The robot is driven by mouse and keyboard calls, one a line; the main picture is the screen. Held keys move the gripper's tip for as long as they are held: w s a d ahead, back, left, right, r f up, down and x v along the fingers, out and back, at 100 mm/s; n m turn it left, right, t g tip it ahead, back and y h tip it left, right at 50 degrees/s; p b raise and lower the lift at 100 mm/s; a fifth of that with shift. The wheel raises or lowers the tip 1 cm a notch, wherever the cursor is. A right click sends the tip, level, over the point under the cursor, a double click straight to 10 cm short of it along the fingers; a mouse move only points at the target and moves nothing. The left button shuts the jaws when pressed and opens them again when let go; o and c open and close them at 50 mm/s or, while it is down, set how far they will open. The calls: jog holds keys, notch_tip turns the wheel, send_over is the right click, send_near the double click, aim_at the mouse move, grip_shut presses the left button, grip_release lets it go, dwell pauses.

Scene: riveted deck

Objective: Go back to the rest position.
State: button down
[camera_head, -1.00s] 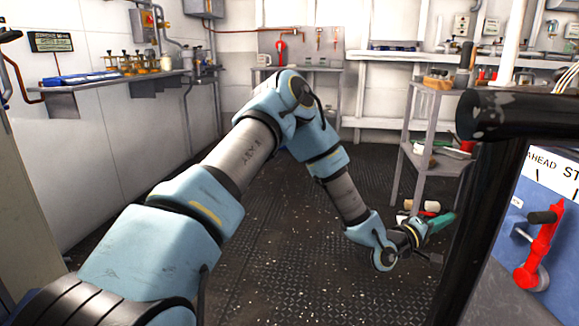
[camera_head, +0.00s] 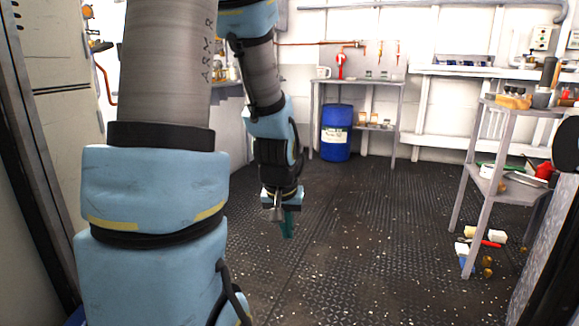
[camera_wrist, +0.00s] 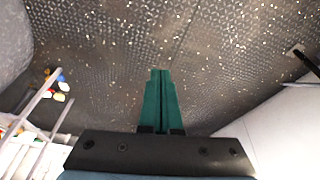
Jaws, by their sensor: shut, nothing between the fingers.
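My gripper (camera_head: 287,225) hangs at the end of my folded arm, pointing down over the open deck, left of the picture's middle in the head view. Its green fingers are together and empty; they also show in the wrist view (camera_wrist: 161,88), with only the speckled floor beyond them. Nothing touches the gripper.
A grey shelf unit (camera_head: 493,104) stands at the right, with several small items on the floor by its foot. A blue drum (camera_head: 336,132) stands under the back table (camera_head: 357,81). A tall cabinet (camera_head: 60,90) is close at the left. The deck (camera_head: 370,230) between is clear.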

jog(key=s+a+r+n+g, duration=0.1)
jog(key=s+a+r+g, duration=0.15)
jog(key=s+a, duration=0.45)
notch_tip(320, 180, up, 30)
jog(key=p, duration=3)
jog(key=shift+w+d+t+y, duration=0.15)
jog(key=shift+d+t+y, duration=0.15)
jog(key=shift+d+t, duration=0.15)
jog(key=shift+r, duration=0.1)
